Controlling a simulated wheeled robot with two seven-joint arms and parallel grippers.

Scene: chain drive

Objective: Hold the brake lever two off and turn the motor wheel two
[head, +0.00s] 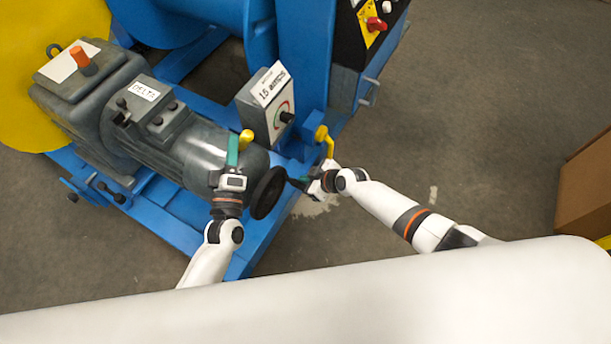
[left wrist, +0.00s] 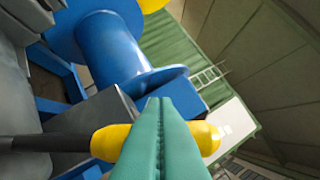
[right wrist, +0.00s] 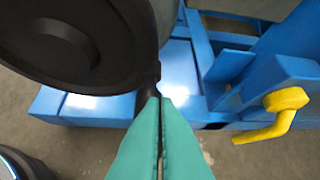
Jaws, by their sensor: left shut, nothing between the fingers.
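A yellow-gripped lever (head: 246,139) stands by the grey motor; in the left wrist view its yellow grip (left wrist: 110,142) sits on a dark rod. My left gripper (head: 233,150) is shut and empty, its teal fingers (left wrist: 165,105) crossing in front of the grip; contact is unclear. The black motor wheel (head: 267,193) is at the motor's near end and fills the upper left of the right wrist view (right wrist: 70,50). My right gripper (head: 296,182) is at the wheel's right edge. Its teal fingers (right wrist: 160,100) are close together, with a black part of the wheel at their tips.
Another yellow handle (head: 324,135) is on the blue frame (head: 180,215) to the right, also in the right wrist view (right wrist: 285,105). A grey box (head: 267,105) with a dial stands behind the motor. A cardboard box (head: 588,190) is far right, with open floor between.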

